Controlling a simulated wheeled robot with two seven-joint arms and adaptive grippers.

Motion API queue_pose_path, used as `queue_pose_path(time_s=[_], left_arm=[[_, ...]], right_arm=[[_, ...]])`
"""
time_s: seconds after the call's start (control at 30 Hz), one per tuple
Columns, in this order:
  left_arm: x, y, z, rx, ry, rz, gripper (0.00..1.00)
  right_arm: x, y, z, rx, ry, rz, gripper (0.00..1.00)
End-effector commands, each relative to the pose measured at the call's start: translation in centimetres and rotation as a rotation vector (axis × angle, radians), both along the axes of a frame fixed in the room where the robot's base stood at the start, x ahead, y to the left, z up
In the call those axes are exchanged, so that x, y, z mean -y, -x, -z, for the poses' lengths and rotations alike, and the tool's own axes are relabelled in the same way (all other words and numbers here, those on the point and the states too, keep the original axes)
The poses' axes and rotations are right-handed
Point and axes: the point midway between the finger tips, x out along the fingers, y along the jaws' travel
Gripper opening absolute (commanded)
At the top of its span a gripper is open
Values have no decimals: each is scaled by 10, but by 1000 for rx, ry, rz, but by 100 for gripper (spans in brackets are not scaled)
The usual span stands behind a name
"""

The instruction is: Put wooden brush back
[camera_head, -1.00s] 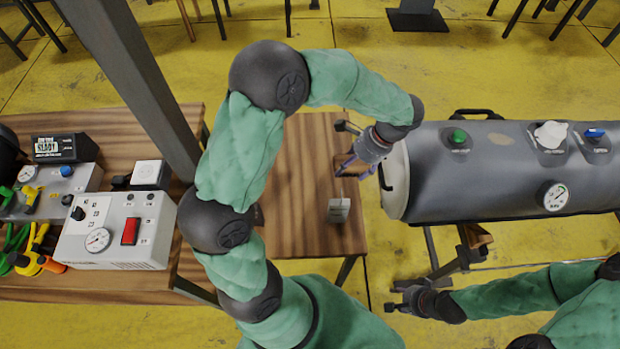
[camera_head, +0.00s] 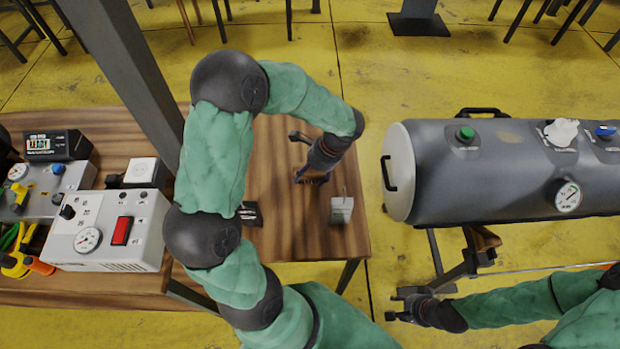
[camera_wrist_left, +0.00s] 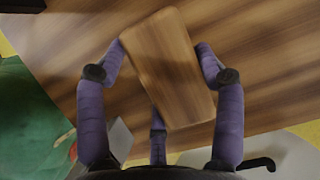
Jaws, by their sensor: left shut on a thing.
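The wooden brush (camera_wrist_left: 168,68) is a brown rounded block in the left wrist view. It is held tilted between the purple fingers of my left gripper (camera_wrist_left: 165,75), above the striped wooden table. The brush cannot be made out there against the similar wood. My right gripper (camera_head: 392,305) is open and empty, low in front of the grey tank.
A small grey block (camera_head: 341,210) stands near the table's right edge, and a dark item (camera_head: 250,214) lies left of it. A large grey tank (camera_head: 450,170) is to the right. Control boxes (camera_head: 110,230) and a grey post (camera_head: 135,80) are to the left.

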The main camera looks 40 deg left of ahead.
Motion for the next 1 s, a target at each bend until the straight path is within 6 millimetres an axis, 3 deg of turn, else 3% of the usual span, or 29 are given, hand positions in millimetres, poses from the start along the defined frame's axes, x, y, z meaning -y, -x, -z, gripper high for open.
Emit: queue_pose_path(time_s=[0.03, 0.13, 0.53, 0.57, 0.6, 0.63, 1.0], left_arm=[[1, 1, 14, -3, 1, 1, 38], [1, 0, 23, -3, 1, 1, 38], [1, 0, 26, -2, 0, 1, 38], [1, 0, 25, -2, 1, 0, 77], [1, 0, 25, -2, 1, 0, 88], [1, 0, 25, -2, 1, 0, 92], [1, 0, 24, -1, 1, 1, 92]], right_arm=[[0, 0, 9, 0, 0, 0, 40], [0, 0, 14, -1, 0, 0, 40], [0, 0, 14, 0, 0, 0, 40], [0, 0, 14, 0, 0, 0, 40], [0, 0, 13, 0, 0, 0, 40], [0, 0, 13, 0, 0, 0, 40], [0, 0, 13, 0, 0, 0, 40]])
